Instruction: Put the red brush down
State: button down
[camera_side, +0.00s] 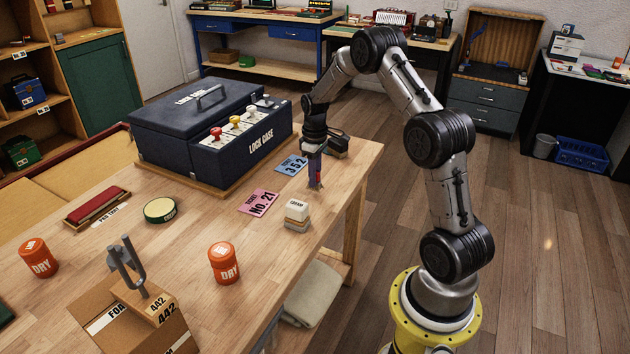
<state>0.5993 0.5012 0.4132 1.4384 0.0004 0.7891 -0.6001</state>
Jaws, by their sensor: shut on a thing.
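My gripper (316,173) points down near the right edge of the wooden table, to the right of the blue ticket. It is shut on a thin upright thing with a bit of red showing between the fingers, which looks like the red brush (319,177). Its lower end is close to the table top; I cannot tell whether it touches. The fingers hide most of the brush.
A dark object (338,146) sits just behind. The lock case (212,130) stands left. Bare wood (200,190) lies left of the pink ticket.

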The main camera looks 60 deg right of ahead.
jog(key=shift+f, duration=0.85)
jog(key=shift+f, duration=0.15)
jog(key=c, duration=0.7)
grip_release()
jog(key=shift+c, duration=0.2)
